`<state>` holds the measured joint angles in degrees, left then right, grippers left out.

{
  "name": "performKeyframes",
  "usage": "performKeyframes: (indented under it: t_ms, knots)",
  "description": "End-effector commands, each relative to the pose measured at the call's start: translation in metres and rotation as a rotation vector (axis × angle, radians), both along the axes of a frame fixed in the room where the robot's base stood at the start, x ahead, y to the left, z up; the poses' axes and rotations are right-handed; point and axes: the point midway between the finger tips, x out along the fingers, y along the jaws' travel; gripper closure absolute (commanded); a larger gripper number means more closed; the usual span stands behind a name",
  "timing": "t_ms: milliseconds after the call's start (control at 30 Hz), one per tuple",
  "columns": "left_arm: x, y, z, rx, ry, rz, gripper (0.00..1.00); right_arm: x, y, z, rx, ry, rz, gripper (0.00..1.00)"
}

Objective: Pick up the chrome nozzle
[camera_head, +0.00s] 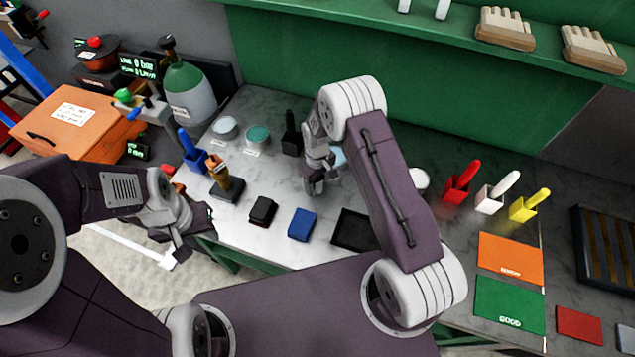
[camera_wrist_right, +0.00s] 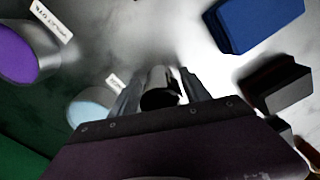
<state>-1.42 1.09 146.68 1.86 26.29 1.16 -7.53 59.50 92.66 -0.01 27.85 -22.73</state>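My right gripper (camera_head: 317,187) points down close above the grey worktop (camera_head: 270,238). In the right wrist view its fingers (camera_wrist_right: 160,92) stand apart on either side of a shiny grey piece with a dark round end (camera_wrist_right: 160,97), which looks like the chrome nozzle. I cannot tell if the fingers touch it. In the head view the nozzle is not clearly seen; the gripper hides that spot. My left gripper (camera_head: 190,232) is open and empty at the worktop's left front edge.
A light-blue tin (camera_head: 339,156) stands beside the right gripper. A blue block (camera_head: 302,224), a black block (camera_head: 263,210) and a dark tray (camera_head: 354,230) lie in front. A black holder (camera_head: 291,138) stands behind left. A green shelf (camera_head: 400,35) overhangs the back.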

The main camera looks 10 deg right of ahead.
Motion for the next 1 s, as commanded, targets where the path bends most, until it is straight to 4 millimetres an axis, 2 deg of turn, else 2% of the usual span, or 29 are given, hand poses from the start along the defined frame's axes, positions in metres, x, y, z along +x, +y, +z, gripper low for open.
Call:
performKeyframes:
  t_ms: [33, 167, 200, 533, 633, 733, 1000]
  knots:
    - [0.0, 0.0, 0.0, 0.0, 0.0, 0.0, 0.64, 0.0, 0.0, 0.0, 0.0, 0.0, 0.0, 0.62]
    - [0.0, 0.0, 0.0, 0.0, 0.0, 0.0, 0.64, 0.0, 0.0, 0.0, 0.0, 0.0, 0.0, 0.98]
    - [0.0, 0.0, 0.0, 0.0, 0.0, 0.0, 0.64, 0.0, 0.0, 0.001, 0.001, -0.001, 0.0, 1.0]
    - [0.0, 0.0, -0.003, 0.0, 0.0, 0.0, 0.64, 0.001, 0.0, 0.007, 0.001, -0.004, 0.0, 1.0]
    - [0.0, 0.0, -0.009, 0.0, 0.0, 0.0, 0.64, 0.002, 0.0, 0.02, 0.001, -0.005, 0.0, 1.0]
    - [0.0, 0.0, -0.017, 0.0, 0.0, 0.0, 0.64, 0.001, 0.0, 0.043, 0.001, -0.008, 0.0, 1.0]
    - [0.0, 0.0, -0.03, 0.0, 0.0, 0.0, 0.64, -0.064, -0.012, 0.079, 0.0, -0.004, -0.001, 1.0]
